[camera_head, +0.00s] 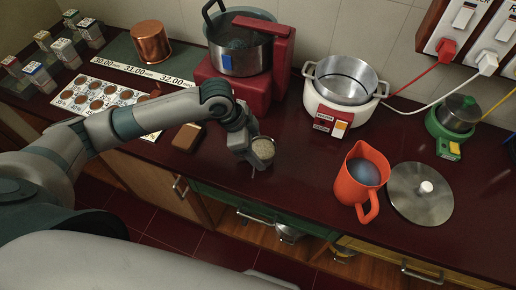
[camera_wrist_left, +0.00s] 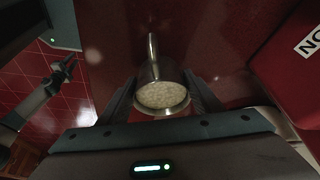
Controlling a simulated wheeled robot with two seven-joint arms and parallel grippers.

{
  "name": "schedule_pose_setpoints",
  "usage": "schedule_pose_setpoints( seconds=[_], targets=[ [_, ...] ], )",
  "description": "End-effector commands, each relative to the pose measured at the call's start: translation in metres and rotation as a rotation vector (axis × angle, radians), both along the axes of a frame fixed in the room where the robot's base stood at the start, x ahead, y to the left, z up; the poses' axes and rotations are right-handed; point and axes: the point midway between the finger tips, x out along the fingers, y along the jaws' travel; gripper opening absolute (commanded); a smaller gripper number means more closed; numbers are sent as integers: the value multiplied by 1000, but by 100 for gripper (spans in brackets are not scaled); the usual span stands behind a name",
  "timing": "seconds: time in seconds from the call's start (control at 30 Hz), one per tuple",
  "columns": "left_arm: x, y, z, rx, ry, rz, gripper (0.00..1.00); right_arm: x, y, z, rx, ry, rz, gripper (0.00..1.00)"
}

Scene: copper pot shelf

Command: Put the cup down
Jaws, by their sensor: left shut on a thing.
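The cup (camera_head: 263,150) is a small metal cup with pale, grainy contents. In the head view it is at the end of my left arm, over the front part of the dark red counter (camera_head: 300,170). My left gripper (camera_head: 248,150) is shut on it. In the left wrist view the cup (camera_wrist_left: 162,92) sits between the two fingers of the gripper (camera_wrist_left: 162,100), and a thin metal handle points away from it. I cannot tell whether its bottom touches the counter.
A red appliance with a steel pot (camera_head: 240,55) stands behind the cup. A white cooker (camera_head: 343,90), an orange pitcher (camera_head: 362,175) and a steel lid (camera_head: 420,194) are to the right. A brown block (camera_head: 187,137) lies left of the gripper. The counter between cup and pitcher is clear.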

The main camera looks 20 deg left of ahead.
Motion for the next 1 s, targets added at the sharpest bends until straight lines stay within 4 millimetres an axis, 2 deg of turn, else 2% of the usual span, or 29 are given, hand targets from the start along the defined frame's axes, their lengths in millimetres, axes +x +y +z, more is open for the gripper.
schedule_pose_setpoints(
  seconds=[0.17, 0.2, 0.23, 0.27, 0.7, 0.87, 1.0],
  targets=[
    [0, 0, -2, -1, 0, 0, 35, 0, 3, 0, 3, 1, -1, 31],
    [0, 0, -2, -1, 0, 0, 68, 0, 3, 0, 3, 1, -1, 31],
    [0, 0, -2, -1, 0, 0, 75, 0, 4, 0, 4, 1, -2, 31],
    [0, 0, -2, -1, 0, 0, 77, 0, 4, 0, 4, 0, -2, 31],
    [0, 1, 3, 0, -1, 0, 77, 0, 6, -1, 5, 0, -2, 31],
    [-1, 6, 17, -1, -3, 0, 77, 0, 4, -5, 4, 0, -2, 31],
    [-4, 14, 36, 0, -5, 1, 77, 0, 2, -9, 2, 0, -1, 31]
  ],
)
